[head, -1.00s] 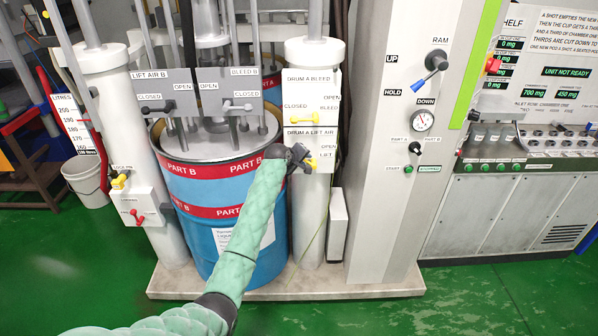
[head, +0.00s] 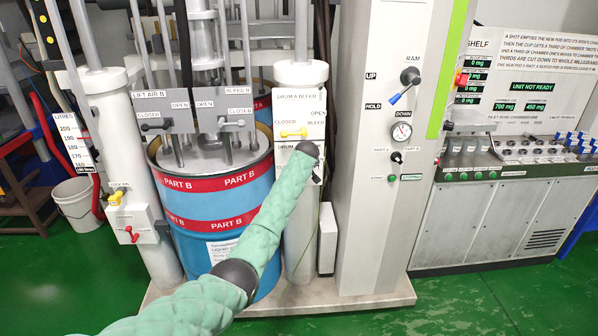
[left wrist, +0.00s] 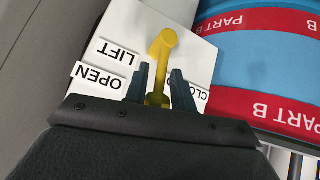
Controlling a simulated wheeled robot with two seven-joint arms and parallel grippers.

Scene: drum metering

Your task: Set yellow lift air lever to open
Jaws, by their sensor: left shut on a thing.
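The yellow lift air lever (left wrist: 160,70) stands on a white panel (left wrist: 205,60) in the left wrist view, between the dark fingers of my left gripper (left wrist: 160,92). The gripper is shut on it. The lever's round knob sticks out past the fingertips. LIFT and OPEN labels show upside down left of the lever; a partly covered CLOSED label is right of it. In the head view my left arm reaches the lower panel of the drum A post (head: 285,157); its end hides the lever and most of that panel. My right gripper is not in view.
A yellow drum A bleed lever (head: 293,133) sits just above. The blue Part B drum (head: 190,235) stands left of the post. The ram column (head: 365,230) with its levers stands to the right. The green floor (head: 470,300) in front is clear.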

